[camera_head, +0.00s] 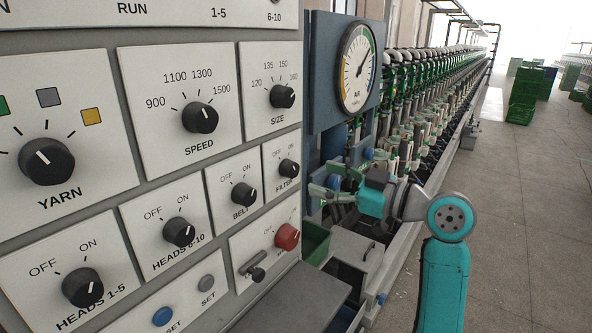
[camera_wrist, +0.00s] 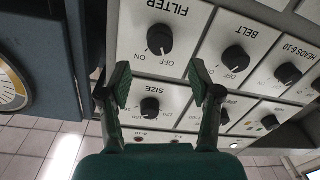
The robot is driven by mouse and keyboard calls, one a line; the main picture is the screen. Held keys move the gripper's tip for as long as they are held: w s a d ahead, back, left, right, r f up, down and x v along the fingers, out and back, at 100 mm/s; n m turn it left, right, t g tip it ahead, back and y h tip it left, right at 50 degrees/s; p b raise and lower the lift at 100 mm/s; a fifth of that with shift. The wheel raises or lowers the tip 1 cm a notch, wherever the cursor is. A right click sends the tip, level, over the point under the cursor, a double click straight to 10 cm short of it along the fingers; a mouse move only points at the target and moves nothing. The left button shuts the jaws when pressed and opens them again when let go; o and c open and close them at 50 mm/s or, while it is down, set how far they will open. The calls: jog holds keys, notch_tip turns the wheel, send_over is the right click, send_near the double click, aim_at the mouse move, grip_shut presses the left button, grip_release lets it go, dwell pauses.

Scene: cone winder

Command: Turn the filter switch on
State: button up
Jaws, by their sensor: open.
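The filter switch (camera_head: 288,168) is a black round knob on a white plate marked OFF and ON, at the right end of the lower switch row. In the wrist view the filter knob (camera_wrist: 160,39) appears upside down, above and beyond my fingertips, and its white mark seems to point to the OFF side. In the head view its mark is too small to read surely. My gripper (camera_head: 328,190) is right of the panel, apart from the knob. In the wrist view my gripper (camera_wrist: 160,83) is open and empty, its two green-padded fingers spread wide.
The belt knob (camera_head: 244,194) is left of the filter knob, and the size knob (camera_head: 282,96) is above it. A red knob (camera_head: 287,237) and a lever (camera_head: 256,272) sit below. A pressure gauge (camera_head: 357,68) on a blue housing stands right of the panel. The aisle floor is open.

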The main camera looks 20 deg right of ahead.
aim_at(296, 171)
jog(key=x, duration=0.7)
jog(key=shift+w+a, duration=0.15)
jog(key=shift+w, duration=0.1)
jog(key=c, duration=1.1)
jog(key=shift+c, duration=0.2)
jog(key=shift+m, duration=0.3)
jog(key=m, duration=0.5)
jog(key=shift+m, duration=0.3)
jog(key=m, duration=0.5)
jog(key=shift+f+m+t, duration=0.15)
jog(key=shift+m+t, duration=0.15)
jog(key=shift+m, duration=0.4)
